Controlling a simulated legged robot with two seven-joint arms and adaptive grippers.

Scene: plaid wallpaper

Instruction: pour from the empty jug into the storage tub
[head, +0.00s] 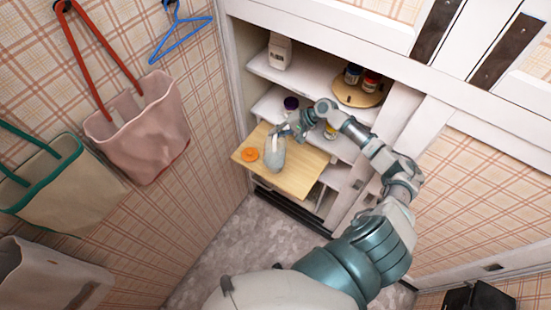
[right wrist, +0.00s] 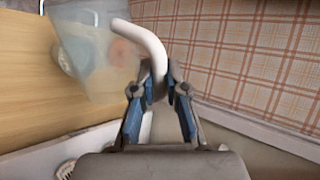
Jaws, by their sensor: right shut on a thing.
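The jug (head: 275,155) is pale grey and translucent, at the wooden pull-out board in the head view. In the right wrist view its see-through body (right wrist: 100,65) is at the upper left, with a curved white handle (right wrist: 148,38). My right gripper (head: 283,131) is shut on this handle; its blue-padded fingers (right wrist: 158,85) show on either side of it. I cannot tell whether the jug touches the board. A small round orange thing (head: 249,154) lies on the board left of the jug; I cannot tell whether it is the storage tub. My left gripper is not in view.
The wooden board (head: 305,178) juts from a white shelf unit. Shelves behind hold a white carton (head: 279,50), a dark-lidded jar (head: 291,103) and a round tray (head: 358,96) with small jars. Bags, including a pink one (head: 140,130), hang on the plaid wall at left.

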